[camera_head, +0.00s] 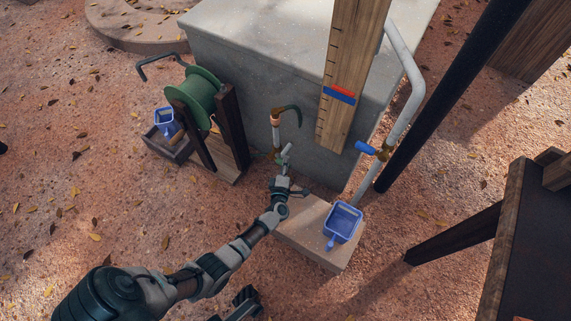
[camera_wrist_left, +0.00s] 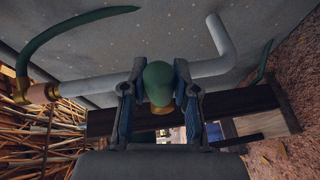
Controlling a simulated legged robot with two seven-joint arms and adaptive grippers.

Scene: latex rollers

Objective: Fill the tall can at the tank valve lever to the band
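A blue square can (camera_head: 343,222) with a handle stands on the stone ledge (camera_head: 292,238) before the grey tank; I see into its top and cannot tell its height or a band. My left gripper (camera_head: 284,180) is at the tank valve, left of that can. In the left wrist view its fingers close on both sides of the green lever grip (camera_wrist_left: 158,82).
A second blue can (camera_head: 165,122) sits in a wooden box beside the green hose reel (camera_head: 201,97). A pipe with a blue-handled valve (camera_head: 366,148) and a black post (camera_head: 440,105) stand right. The gauge board (camera_head: 350,75) has red and blue marks.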

